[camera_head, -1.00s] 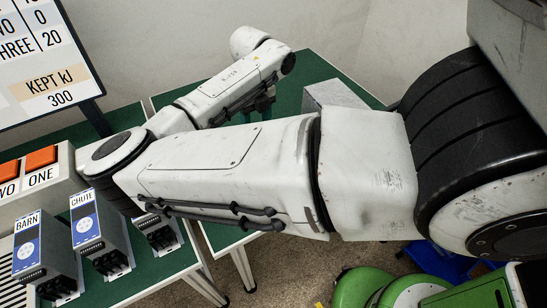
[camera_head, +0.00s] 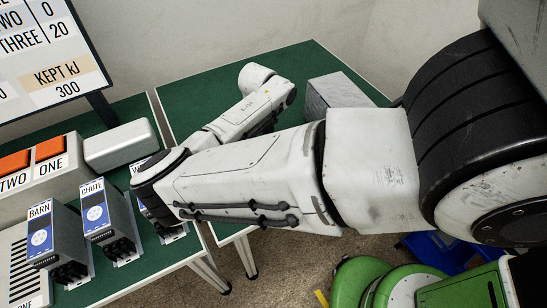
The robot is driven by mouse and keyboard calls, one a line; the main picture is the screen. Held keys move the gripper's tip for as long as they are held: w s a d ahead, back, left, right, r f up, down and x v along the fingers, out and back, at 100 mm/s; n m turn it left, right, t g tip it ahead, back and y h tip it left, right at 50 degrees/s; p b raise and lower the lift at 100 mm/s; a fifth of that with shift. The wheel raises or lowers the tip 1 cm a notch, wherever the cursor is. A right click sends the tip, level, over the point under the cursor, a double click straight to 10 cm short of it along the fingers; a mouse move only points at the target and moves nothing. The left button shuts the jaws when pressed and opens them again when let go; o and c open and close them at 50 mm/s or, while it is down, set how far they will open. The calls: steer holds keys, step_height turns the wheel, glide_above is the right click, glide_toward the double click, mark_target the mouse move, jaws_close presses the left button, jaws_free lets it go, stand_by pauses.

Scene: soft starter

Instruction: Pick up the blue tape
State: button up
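I cannot make out the blue tape in the head view. My arm crosses the middle of the picture and hides part of the green tables. My wrist is over the right-hand green table (camera_head: 196,88). My gripper (camera_head: 269,122) is mostly hidden behind my arm. Only a small dark part shows below the wrist, so its fingers and anything between them cannot be seen.
A grey block (camera_head: 338,91) stands on the right table. The left table holds a white rounded box (camera_head: 120,145), an orange-button panel (camera_head: 45,170) and units labelled BARN (camera_head: 52,240) and CHUTE (camera_head: 103,215). A sign (camera_head: 45,60) stands behind. A blue crate (camera_head: 430,258) is on the floor.

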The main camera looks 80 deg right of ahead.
steer(key=shift+c, duration=0.5)
jaws_close()
